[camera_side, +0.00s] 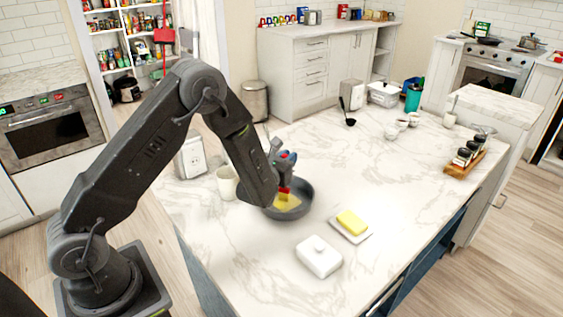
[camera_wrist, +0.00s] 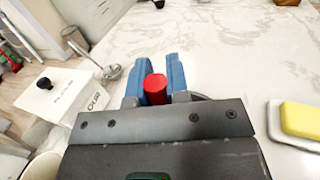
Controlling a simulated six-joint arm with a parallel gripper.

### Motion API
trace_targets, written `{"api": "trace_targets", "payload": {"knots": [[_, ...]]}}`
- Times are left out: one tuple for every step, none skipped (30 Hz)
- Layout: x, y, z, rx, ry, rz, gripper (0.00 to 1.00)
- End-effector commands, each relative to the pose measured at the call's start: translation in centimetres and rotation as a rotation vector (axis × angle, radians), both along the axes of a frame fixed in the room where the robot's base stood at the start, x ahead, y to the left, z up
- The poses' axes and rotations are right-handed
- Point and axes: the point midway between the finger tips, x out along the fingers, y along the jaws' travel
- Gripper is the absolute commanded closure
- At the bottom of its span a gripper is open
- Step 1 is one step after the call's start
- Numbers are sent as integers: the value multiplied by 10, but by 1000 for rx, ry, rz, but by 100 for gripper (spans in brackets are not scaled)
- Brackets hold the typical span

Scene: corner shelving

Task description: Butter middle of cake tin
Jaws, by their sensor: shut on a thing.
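The dark round cake tin (camera_side: 301,204) lies on the marble island in the side view. A flat yellow piece (camera_side: 288,202) shows inside it, beneath my gripper. Whether the yellow piece is the tool's tip or butter, I cannot tell. A yellow butter block (camera_side: 352,222) sits on a white dish right of the tin; the block (camera_wrist: 301,119) is also in the wrist view.
The marble to the right is mostly clear.

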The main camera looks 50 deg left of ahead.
Motion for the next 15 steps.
{"api": "trace_targets", "payload": {"knots": [[5,0,0,-1,0,0,100],[8,0,0,-1,-1,0,100],[11,0,-1,-1,0,0,100],[14,0,0,-1,-1,0,100],[17,0,0,-1,0,0,100],[20,0,-1,-1,0,0,100],[23,1,1,-1,-1,0,100],[26,1,0,0,-1,0,100],[29,1,0,0,0,0,100],[32,1,1,-1,-1,0,100],[35,1,0,0,0,0,100],[38,1,0,-1,0,0,100],[41,1,1,-1,0,0,100],[43,1,0,-1,1,0,100],[45,3,0,-1,0,2,100]]}}
